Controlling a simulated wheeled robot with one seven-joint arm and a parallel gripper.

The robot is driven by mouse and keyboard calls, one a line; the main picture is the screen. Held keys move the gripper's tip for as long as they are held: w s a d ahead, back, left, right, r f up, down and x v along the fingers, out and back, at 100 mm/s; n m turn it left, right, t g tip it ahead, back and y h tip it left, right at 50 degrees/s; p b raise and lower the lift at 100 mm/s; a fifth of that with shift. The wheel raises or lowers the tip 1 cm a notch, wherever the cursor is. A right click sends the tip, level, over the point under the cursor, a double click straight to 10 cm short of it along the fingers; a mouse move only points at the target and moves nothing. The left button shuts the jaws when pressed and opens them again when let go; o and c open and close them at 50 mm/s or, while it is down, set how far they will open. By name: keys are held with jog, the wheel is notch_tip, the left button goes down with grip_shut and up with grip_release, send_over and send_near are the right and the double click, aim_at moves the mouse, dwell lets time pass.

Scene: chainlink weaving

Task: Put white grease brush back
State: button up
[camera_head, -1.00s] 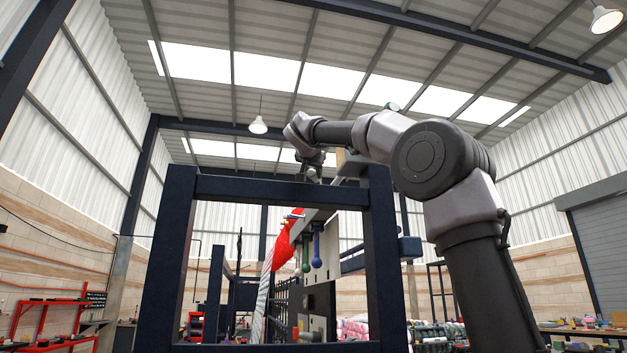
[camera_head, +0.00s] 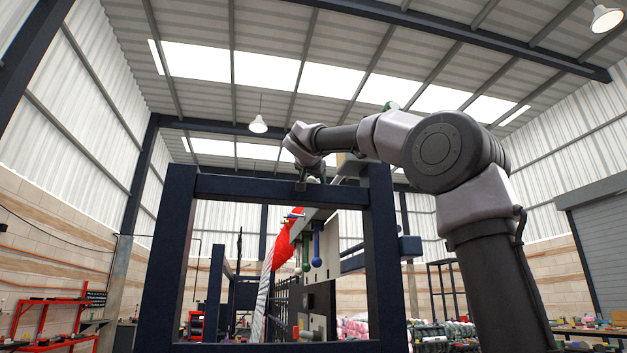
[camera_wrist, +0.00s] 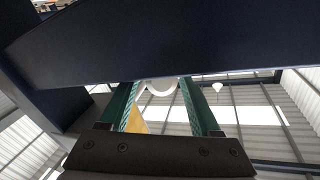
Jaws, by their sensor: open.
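I cannot make out a white grease brush for certain. In the wrist view a white curved shape (camera_wrist: 158,90) shows between the fingers, close to the dark beam. I cannot tell what it is. My gripper (camera_wrist: 158,92) has two green fingers, spread apart, with nothing visibly clamped between them. In the head view my gripper (camera_head: 301,185) is at the top bar of the dark blue frame (camera_head: 240,187), small and partly unclear. Below and behind that bar, a green-handled tool (camera_head: 306,254) and a blue-handled tool (camera_head: 317,247) hang side by side from a grey rail.
The dark beam (camera_wrist: 150,45) crosses the wrist view right at the fingertips. A tan-yellow piece (camera_wrist: 138,124) shows beyond the fingers. A red cloth-like thing (camera_head: 283,247) hangs left of the tools. Red shelving (camera_head: 45,320) stands far left. Above the frame is open.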

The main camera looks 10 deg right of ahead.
jog(key=shift+s, duration=0.15)
jog(key=v, duration=1.1)
jog(key=s+d+f+n+g+y, duration=0.1)
jog(key=d+f+g, duration=0.15)
jog(key=f, duration=0.45)
jog(key=s+d+f+n+g, duration=0.1)
jog(key=s+d+f, duration=0.15)
jog(key=f, duration=0.45)
jog(key=s+d+f+n+g+y, duration=0.1)
jog(key=d+f+g, duration=0.15)
jog(key=f, duration=0.45)
jog(key=s+f+g+y, duration=0.1)
jog(key=s+f+y, duration=0.1)
jog(key=s+f, duration=0.3)
jog(key=s+f+g+y, duration=0.1)
jog(key=s+f, duration=0.4)
jog(key=f, duration=0.8)
jog(key=s+d+f+g+y, duration=0.1)
jog(key=s+f+g+y, duration=0.1)
jog(key=s+f, duration=0.3)
notch_tip(320, 180, down, 4)
jog(key=shift+s+f+y, duration=0.1)
jog(key=shift+s+y, duration=0.05)
jog(key=shift+y, duration=0.15)
jog(key=shift+s, duration=0.15)
